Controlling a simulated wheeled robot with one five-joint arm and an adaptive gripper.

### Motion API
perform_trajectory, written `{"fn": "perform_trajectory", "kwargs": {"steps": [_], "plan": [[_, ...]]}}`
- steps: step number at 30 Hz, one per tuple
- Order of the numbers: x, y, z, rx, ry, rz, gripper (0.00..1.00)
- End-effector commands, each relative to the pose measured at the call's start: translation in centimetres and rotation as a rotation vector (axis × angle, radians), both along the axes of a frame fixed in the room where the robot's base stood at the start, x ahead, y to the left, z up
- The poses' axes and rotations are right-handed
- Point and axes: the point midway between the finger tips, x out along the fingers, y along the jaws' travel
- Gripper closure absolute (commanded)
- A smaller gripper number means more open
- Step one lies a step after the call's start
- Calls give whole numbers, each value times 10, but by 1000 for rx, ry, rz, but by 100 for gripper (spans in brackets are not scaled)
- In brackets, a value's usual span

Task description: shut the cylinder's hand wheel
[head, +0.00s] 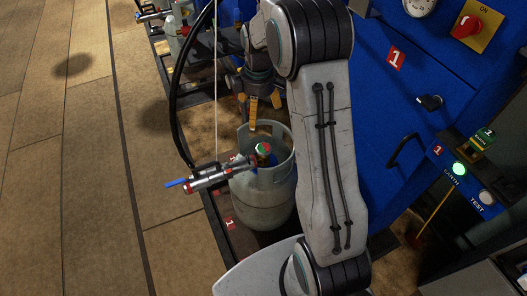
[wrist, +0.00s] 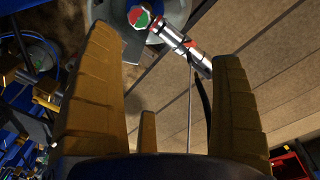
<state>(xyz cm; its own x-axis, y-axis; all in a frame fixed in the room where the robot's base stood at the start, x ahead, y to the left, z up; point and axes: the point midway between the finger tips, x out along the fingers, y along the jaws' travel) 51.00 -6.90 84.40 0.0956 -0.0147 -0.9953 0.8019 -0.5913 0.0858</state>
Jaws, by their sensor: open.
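The grey cylinder (head: 262,208) stands upright inside a dark low frame, its collar open at the top. Its hand wheel (head: 263,148), red and green, sits on the valve within the collar. My gripper (head: 264,112) is above the collar, its yellow fingers pointing down, apart from the wheel. In the wrist view, my gripper (wrist: 164,46) has its fingers wide apart with nothing between them. The hand wheel (wrist: 139,18) shows at the top, nearer the left finger.
A metal fitting (head: 208,179) with a blue lever juts left from the valve; it also shows in the wrist view (wrist: 183,42). A black hose (head: 174,110) curves beside it. A blue cabinet (head: 425,65) stands at right. The wooden floor at left is clear.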

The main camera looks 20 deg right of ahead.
Motion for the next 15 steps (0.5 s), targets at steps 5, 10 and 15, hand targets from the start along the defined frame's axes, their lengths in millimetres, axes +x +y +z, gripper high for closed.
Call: {"fn": "perform_trajectory", "kwargs": {"steps": [5,10,15], "plan": [[29,-17,-73,-6,41,145,14],[47,-31,-129,-9,68,270,14],[56,-40,-172,-8,86,362,14]]}}
